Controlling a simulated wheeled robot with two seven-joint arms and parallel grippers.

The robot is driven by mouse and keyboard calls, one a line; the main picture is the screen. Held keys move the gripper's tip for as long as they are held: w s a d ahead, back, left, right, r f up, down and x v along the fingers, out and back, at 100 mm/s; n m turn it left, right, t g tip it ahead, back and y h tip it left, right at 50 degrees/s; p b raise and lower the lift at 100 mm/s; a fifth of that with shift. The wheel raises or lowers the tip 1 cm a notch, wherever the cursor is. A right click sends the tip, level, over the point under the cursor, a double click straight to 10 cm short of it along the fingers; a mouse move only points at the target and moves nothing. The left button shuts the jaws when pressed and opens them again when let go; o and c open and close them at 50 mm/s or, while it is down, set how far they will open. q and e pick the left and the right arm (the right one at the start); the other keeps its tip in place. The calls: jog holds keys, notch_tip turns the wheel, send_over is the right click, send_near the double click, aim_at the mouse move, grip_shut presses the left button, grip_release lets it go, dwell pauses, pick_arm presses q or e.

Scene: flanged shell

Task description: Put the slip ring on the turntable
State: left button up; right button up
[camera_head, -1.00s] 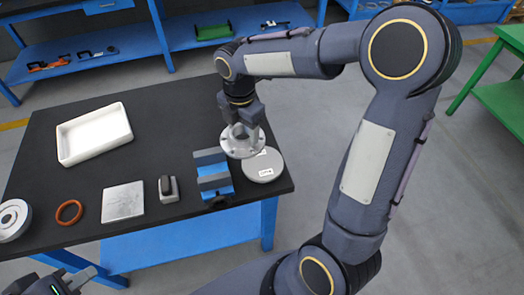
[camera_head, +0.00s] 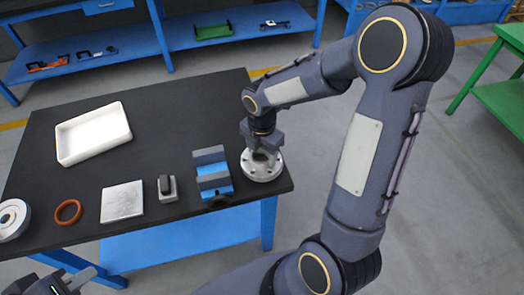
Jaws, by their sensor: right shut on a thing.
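The slip ring (camera_head: 254,172), a pale metal flange with holes around its rim, is in my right gripper (camera_head: 264,152). The gripper points down and is shut on its raised middle part. The flange lies over the spot of the turntable, a grey round disc near the table's right front corner. The disc is now almost wholly hidden under the flange, so I cannot tell whether they touch. My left gripper (camera_head: 72,282) is at the bottom left edge, partly cut off, away from these parts; its jaw opening is unclear.
On the dark table (camera_head: 160,115) a blue and grey vise-like block (camera_head: 213,178) stands close left of the flange. Further left are a small grey block with a black knob (camera_head: 167,188), a metal plate (camera_head: 122,202), an orange ring (camera_head: 69,211), a grey ring (camera_head: 12,219) and a white tray (camera_head: 93,134).

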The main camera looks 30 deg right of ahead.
aim_at(262, 159)
jog(key=o, duration=1.3)
jog(key=shift+f, duration=0.15)
jog(key=o, duration=0.4)
notch_tip(262, 159, up, 11)
jog(key=s+a+r+m+t+y, duration=0.1)
jog(key=s+m+t, duration=0.1)
jog(key=s+m, duration=0.3)
jog(key=s+a+r+m+t+y, duration=0.1)
jog(key=s+m, duration=0.5)
jog(key=m, duration=0.5)
jog(key=s+a+r+m+t+y+p, duration=0.1)
jog(key=s+a+m+t, duration=0.1)
jog(key=s+m, duration=0.4)
jog(key=shift+r+m+t+y, duration=0.3)
jog(key=shift+r+m+y, duration=0.1)
jog(key=shift+m, duration=0.5)
